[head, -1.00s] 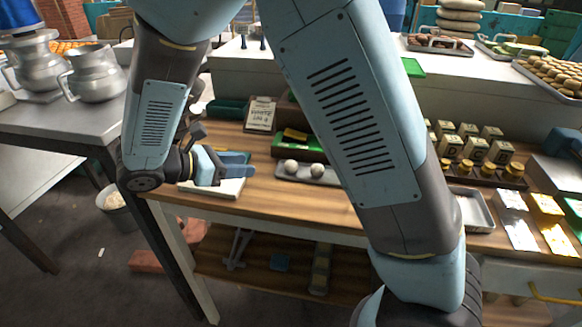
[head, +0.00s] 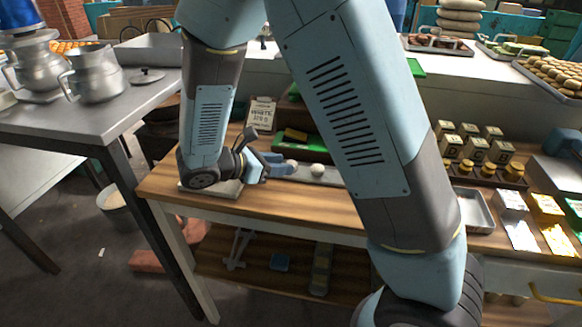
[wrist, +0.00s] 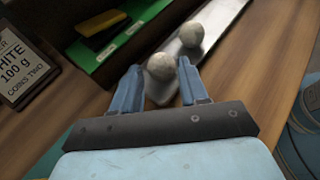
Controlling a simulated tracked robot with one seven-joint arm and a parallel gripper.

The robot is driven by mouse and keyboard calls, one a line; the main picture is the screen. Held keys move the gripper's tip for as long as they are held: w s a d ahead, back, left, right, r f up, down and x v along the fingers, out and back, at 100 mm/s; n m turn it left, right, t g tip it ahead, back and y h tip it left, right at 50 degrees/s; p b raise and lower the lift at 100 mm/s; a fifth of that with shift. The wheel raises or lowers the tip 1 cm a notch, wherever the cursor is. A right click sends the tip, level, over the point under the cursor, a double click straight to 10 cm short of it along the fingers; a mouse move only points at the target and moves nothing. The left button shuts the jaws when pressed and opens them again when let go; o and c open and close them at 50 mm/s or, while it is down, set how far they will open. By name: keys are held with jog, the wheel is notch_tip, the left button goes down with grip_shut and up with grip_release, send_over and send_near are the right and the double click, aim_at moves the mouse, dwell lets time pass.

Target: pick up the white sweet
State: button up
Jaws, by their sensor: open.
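Two round white sweets rest on a narrow grey tray (wrist: 226,14). In the wrist view the nearer sweet (wrist: 161,67) sits just beyond and between the fingertips, and the farther sweet (wrist: 191,34) lies beyond it to the right. In the head view one sweet (head: 290,164) shows beside my fingers and the other (head: 317,170) is to its right on the tray. My gripper (wrist: 160,82) is open with blue fingers, low over the tray's near end. I cannot tell whether a finger touches the near sweet.
A green tray (wrist: 125,40) with a yellow and black block (wrist: 103,28) stands beside the sweets' tray. A sign reading "WHITE 100 g" (wrist: 14,60) stands at left. Bare wooden bench (wrist: 262,70) lies to the right. Several lettered blocks (head: 476,149) stand farther right.

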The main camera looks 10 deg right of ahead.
jog(key=x, duration=0.2)
jog(key=shift+w+d+f, duration=0.1)
jog(key=shift+w+d, duration=0.05)
jog(key=shift+d, duration=0.15)
jog(key=c, duration=0.7)
jog(key=shift+o, duration=0.2)
